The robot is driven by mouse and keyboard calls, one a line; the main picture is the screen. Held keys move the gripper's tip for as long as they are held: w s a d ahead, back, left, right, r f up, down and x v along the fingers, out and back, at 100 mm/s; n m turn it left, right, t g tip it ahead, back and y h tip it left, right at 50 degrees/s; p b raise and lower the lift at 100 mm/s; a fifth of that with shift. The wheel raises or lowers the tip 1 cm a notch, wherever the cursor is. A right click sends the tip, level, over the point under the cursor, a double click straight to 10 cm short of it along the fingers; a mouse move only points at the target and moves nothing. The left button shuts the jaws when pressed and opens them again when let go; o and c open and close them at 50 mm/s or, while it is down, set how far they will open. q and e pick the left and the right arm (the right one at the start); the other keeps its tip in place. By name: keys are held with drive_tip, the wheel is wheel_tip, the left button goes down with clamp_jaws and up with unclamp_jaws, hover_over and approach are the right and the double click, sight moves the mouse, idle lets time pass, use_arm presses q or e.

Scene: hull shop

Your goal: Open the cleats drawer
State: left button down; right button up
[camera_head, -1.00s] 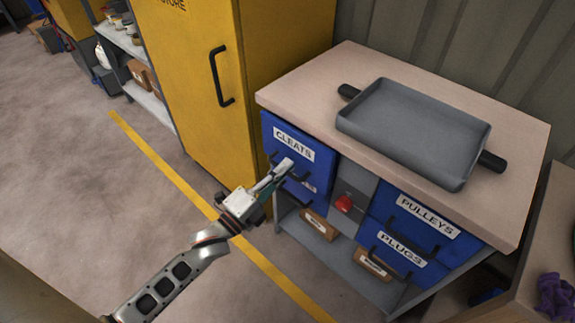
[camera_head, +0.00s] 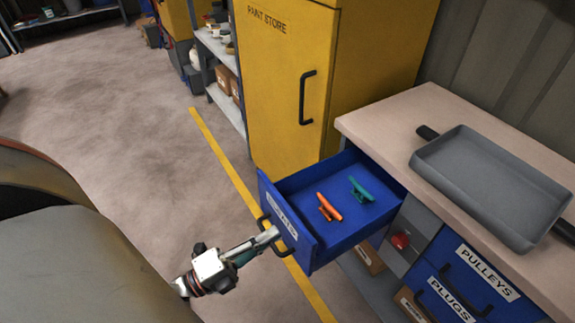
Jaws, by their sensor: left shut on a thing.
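The cleats drawer (camera_head: 334,246) is blue and stands well out from the bench at its left end. Its label faces the left and is seen at a slant. An orange cleat (camera_head: 329,208) and a green cleat (camera_head: 361,190) lie inside on the drawer floor. My left gripper (camera_head: 272,234) is shut on the dark handle (camera_head: 287,250) at the drawer's front. My right gripper is not in view.
A grey tray (camera_head: 490,190) with dark handles sits on the bench top (camera_head: 385,124). The pulleys drawer (camera_head: 470,270) and plugs drawer (camera_head: 437,299) are shut. A yellow paint store cabinet (camera_head: 280,90) stands behind the open drawer.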

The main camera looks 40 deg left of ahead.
use_arm(q)
drive_tip(key=shift+v, duration=1)
drive_tip(key=shift+r, duration=0.2)
drive_tip(key=c, duration=2.5)
unclamp_jaws()
drive_tip(key=shift+s, duration=0.1)
drive_tip(key=v, duration=1.2)
